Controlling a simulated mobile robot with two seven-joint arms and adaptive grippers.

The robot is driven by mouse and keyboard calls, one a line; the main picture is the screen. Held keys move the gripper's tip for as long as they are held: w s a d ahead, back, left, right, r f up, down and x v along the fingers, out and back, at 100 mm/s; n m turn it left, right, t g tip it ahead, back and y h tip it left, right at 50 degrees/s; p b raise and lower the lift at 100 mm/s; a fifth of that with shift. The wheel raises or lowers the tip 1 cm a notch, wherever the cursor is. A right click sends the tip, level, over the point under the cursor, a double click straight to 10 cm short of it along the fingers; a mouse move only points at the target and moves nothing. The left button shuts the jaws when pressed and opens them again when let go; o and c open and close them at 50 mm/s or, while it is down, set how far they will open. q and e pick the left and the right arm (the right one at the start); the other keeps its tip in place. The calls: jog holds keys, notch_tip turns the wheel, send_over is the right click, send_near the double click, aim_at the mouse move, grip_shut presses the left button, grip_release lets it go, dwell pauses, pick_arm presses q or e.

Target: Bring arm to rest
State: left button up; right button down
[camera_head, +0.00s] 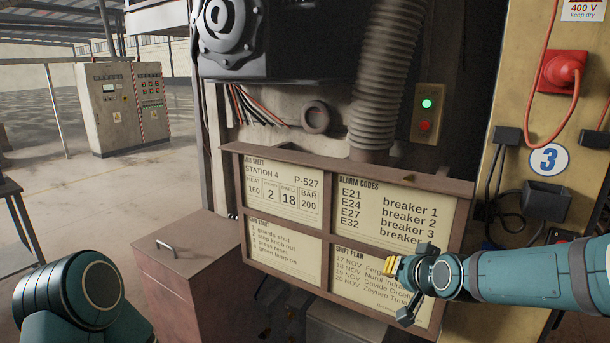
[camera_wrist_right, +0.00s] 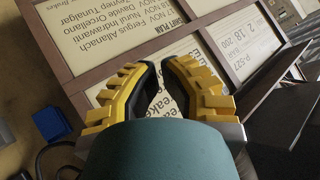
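My right arm (camera_head: 530,275) comes in from the right edge, teal with dark bands. Its gripper (camera_head: 392,268) is in front of the lower right panel of the sign board (camera_head: 345,160), with yellow fingers pointing left. I cannot tell whether it touches the board. In the right wrist view the gripper (camera_wrist_right: 160,66) has its two yellow and black fingers apart by a narrow gap. Lettering of the board shows between them, and they hold nothing. A teal part of my left arm (camera_head: 75,295) shows at the lower left; its gripper is out of view.
A button plate (camera_head: 427,112) glows green. A red plug (camera_head: 562,70) and cable hang at the right. Open floor lies at the left, before a grey control cabinet (camera_head: 120,105).

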jog(key=s+a+f+g, duration=0.2)
jog(key=s+f, duration=0.1)
jog(key=f, duration=0.5)
jog(key=s+a+f+n+g, duration=0.1)
jog(key=s+a+f, duration=0.15)
jog(key=f, duration=0.45)
jog(key=s+a+f+g, duration=0.1)
jog(key=s+f+g, duration=0.15)
jog(key=f, duration=0.55)
jog(key=s+a+f+g+y, duration=0.1)
jog(key=s+a+f+g, duration=0.2)
jog(key=s+f, duration=0.9)
jog(key=s+a, duration=0.1)
jog(key=s, duration=0.2)
jog(key=shift+n, duration=0.4)
